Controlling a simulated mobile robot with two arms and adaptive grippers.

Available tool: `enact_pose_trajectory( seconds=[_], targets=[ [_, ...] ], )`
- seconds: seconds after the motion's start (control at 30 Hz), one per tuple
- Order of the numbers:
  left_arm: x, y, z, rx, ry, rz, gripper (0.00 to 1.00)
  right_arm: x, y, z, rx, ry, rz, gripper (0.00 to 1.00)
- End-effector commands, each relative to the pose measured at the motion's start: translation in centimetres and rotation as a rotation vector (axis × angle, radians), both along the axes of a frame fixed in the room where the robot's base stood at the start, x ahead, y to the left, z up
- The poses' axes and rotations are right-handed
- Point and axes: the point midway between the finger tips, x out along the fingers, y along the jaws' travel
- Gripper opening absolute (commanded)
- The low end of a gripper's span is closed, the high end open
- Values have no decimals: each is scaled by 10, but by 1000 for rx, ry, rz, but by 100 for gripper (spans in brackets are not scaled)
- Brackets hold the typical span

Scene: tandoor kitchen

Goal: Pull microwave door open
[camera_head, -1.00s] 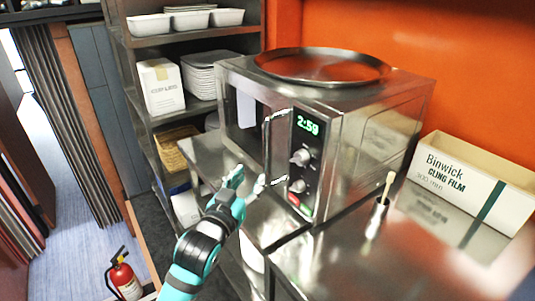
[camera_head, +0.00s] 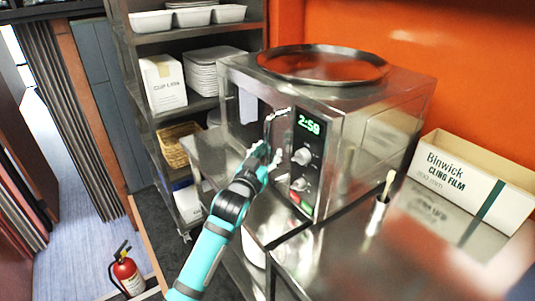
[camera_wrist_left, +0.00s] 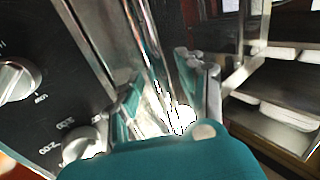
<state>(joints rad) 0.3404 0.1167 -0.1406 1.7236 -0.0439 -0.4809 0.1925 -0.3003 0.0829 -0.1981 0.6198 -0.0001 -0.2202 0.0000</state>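The steel microwave (camera_head: 350,150) stands on the metal counter, its green display reading 2:59. My left gripper (camera_head: 264,153) is at the handle. In the left wrist view, the left gripper (camera_wrist_left: 165,100) has its fingers apart, with the shiny handle bar (camera_wrist_left: 153,55) running between them. Whether either finger touches the bar is unclear. My right gripper is not in view.
A round steel tray (camera_head: 322,66) lies on top of the microwave. A cling film box (camera_head: 470,185) and a small metal cup (camera_head: 377,213) stand on the counter at right. A shelf rack (camera_head: 150,120) is at left, and a fire extinguisher (camera_head: 128,272) stands on the floor.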

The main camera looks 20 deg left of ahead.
Motion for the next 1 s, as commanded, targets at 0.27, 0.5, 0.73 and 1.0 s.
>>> enact_pose_trajectory(
  seconds=[0.27, 0.5, 0.73, 1.0],
  targets=[
    [0, 0, 0, 0, 0, 0, 1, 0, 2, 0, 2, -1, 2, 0],
    [0, 0, 0, 0, 0, 0, 0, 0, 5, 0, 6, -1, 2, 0],
    [0, 0, -1, 0, 1, -1, 0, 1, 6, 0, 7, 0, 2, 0],
    [-1, -1, -2, 0, 4, -4, 0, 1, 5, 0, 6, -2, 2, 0]
  ],
)
